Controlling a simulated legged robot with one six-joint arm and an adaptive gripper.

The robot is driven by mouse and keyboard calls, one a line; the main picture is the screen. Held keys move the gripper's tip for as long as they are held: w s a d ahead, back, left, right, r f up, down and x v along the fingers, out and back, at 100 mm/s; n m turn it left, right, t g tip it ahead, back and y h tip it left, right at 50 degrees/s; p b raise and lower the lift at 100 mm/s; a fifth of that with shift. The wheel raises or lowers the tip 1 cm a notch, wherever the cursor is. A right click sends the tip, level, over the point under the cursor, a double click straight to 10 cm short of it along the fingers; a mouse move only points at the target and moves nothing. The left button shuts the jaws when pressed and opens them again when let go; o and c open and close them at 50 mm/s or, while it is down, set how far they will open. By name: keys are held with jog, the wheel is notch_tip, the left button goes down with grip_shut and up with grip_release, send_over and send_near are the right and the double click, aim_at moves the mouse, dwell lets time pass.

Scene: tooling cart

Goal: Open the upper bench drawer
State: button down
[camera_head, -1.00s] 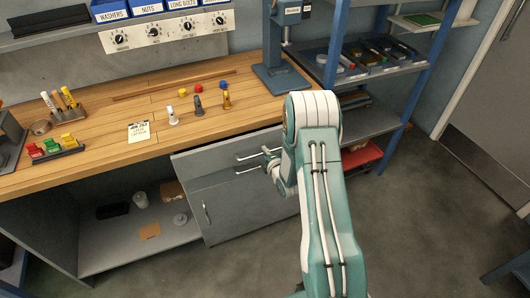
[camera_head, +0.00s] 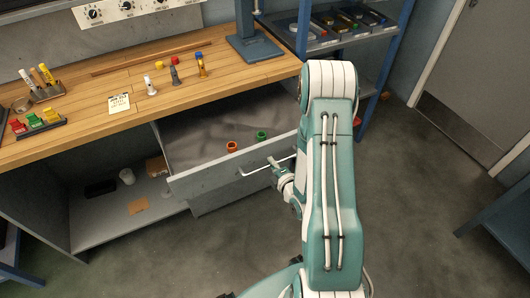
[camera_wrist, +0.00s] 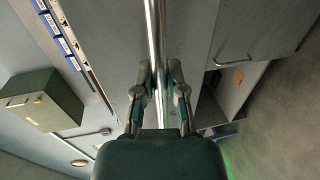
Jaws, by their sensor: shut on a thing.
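The upper bench drawer (camera_head: 205,180) is pulled out from under the wooden bench top in the head view, its inside showing. A red ring-shaped item (camera_head: 232,147) and a green one (camera_head: 261,136) lie in it. My gripper (camera_head: 276,165) is at the drawer's bar handle (camera_head: 252,171), at the right part of the front. In the wrist view, the bar handle (camera_wrist: 153,30) runs between the two fingers of my gripper (camera_wrist: 159,75), which are shut on it. My arm hides the drawer's right end.
The bench top (camera_head: 165,85) holds small coloured-top figures, a note card (camera_head: 118,103) and marker holders. A blue shelf rack (camera_head: 345,30) stands at the right behind my arm. Open grey floor (camera_head: 420,200) lies to the right and in front.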

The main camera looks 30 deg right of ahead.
jog(key=shift+s+f, duration=0.25)
jog(key=shift+s, duration=0.95)
jog(key=c, duration=0.7)
grip_release()
jog(key=shift+w, duration=0.1)
jog(key=shift+d+r, duration=0.1)
jog(key=shift+r, duration=0.05)
